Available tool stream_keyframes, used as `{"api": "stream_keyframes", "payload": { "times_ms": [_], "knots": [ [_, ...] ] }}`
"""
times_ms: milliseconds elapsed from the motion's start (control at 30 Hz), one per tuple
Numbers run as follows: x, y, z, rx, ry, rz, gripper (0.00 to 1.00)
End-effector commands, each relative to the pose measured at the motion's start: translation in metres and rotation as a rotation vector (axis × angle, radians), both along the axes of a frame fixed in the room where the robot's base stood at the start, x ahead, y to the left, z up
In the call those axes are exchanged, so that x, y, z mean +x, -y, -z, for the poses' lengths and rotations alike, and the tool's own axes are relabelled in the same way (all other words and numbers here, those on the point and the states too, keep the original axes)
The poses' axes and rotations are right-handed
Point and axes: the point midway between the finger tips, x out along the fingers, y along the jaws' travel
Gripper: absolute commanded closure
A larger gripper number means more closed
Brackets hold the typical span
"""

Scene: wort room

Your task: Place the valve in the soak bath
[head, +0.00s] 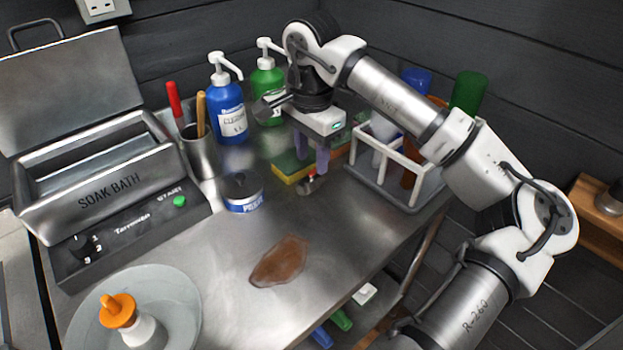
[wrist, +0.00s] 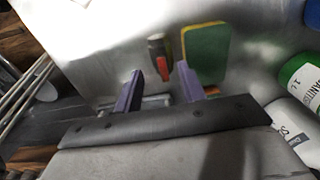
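The valve (head: 309,185) is a small metal piece with a red lever, lying on the steel worktop in the head view. It also shows in the wrist view (wrist: 157,50), just beyond the fingertips and roughly in line with the gap between them. My gripper (head: 311,168) points down above the valve, its two purple fingers apart with nothing held between them. The fingers also show apart in the wrist view (wrist: 158,72). The soak bath (head: 62,208) is a steel basin at the left, its lid (head: 70,85) raised. Its inside is visible only in part.
A yellow-green sponge (head: 287,171) lies close beside the valve. A tin (head: 242,192), a tool cup (head: 201,158) and a blue pump bottle (head: 228,108) stand between gripper and bath. A white rack (head: 405,190) stands right. A brown patch (head: 280,262) marks the clear front worktop.

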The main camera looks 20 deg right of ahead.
Motion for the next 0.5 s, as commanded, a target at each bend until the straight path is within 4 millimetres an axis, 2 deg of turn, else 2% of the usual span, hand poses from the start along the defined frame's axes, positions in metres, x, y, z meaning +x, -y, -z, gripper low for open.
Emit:
{"api": "stream_keyframes", "payload": {
  "times_ms": [167, 400, 500],
  "knots": [
    [0.001, 0.000, 0.012, 0.004, 0.000, 0.000, 0.60],
    [0.002, 0.001, 0.047, 0.004, 0.000, -0.001, 0.60],
    [0.002, 0.001, 0.054, 0.002, 0.000, -0.001, 0.60]
  ]
}}
